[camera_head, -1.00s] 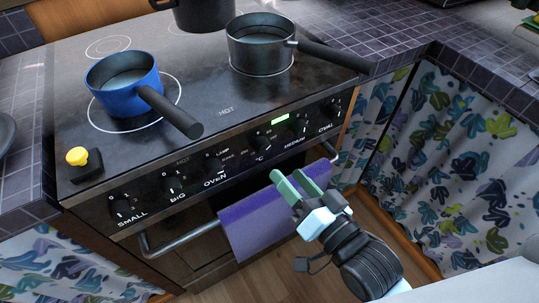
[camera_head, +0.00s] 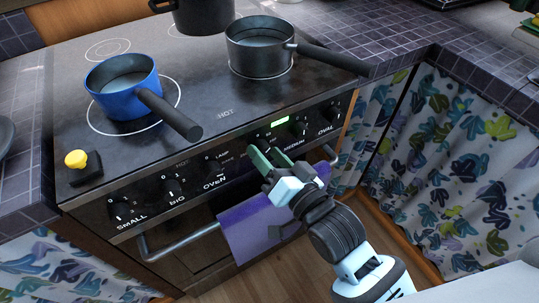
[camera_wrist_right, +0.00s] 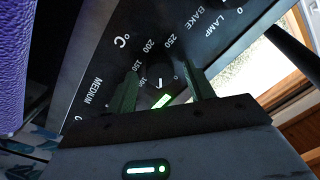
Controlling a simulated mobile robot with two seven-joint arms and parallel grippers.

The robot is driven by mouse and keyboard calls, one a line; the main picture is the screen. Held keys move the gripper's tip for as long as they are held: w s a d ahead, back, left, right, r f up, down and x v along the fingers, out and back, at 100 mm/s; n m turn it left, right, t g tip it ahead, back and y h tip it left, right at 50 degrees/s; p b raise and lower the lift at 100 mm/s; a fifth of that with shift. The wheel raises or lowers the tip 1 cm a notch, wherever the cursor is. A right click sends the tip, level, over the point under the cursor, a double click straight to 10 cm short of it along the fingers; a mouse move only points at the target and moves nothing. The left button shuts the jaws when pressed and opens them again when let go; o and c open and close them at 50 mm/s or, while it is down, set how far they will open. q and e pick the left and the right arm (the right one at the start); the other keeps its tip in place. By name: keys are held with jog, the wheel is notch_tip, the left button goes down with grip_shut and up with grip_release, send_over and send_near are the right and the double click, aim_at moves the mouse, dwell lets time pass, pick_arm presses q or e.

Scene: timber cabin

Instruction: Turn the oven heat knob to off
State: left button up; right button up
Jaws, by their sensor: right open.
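The oven heat knob (camera_wrist_right: 158,84) is dark and round, with a white mark, beside the °C sign and a scale up to 250. It shows between the two fingers of my right gripper (camera_wrist_right: 163,82) in the right wrist view. In the head view my right gripper (camera_head: 262,154) has its green fingers at the stove's front panel (camera_head: 145,203) and covers this knob. The fingers are apart, one on each side of the knob; I cannot tell if they touch it. My left gripper is not in view.
More knobs sit along the panel, with the oven function knob (camera_head: 213,164) to the left. A purple towel (camera_head: 250,226) hangs on the oven handle (camera_head: 185,240) below. A blue saucepan (camera_head: 122,98) and a dark pan (camera_head: 257,48) stand on the hob, handles pointing forward.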

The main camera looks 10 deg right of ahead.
jog(key=c, duration=0.9)
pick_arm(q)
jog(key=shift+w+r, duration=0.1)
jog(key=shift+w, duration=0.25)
pick_arm(e)
jog(key=shift+c, duration=0.4)
jog(key=shift+r+n+p, duration=0.25)
jog(key=shift+n+p, duration=0.45)
jog(key=shift+p, duration=0.45)
jog(key=shift+r+n+p, duration=0.1)
jog(key=shift+n+p, duration=0.7)
jog(key=shift+p, duration=0.2)
jog(key=n+p, duration=0.2)
jog(key=shift+n+h+p, duration=0.3)
jog(key=n+p, duration=0.2)
jog(key=n, duration=0.1)
jog(key=shift+a+n+p, duration=0.1)
jog(key=shift+n+p, duration=0.3)
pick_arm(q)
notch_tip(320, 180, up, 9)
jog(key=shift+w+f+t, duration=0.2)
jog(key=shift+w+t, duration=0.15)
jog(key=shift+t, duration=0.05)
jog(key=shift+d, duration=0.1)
pick_arm(e)
jog(key=shift+f, duration=0.2)
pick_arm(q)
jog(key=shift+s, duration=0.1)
pick_arm(e)
jog(key=shift+n, duration=0.3)
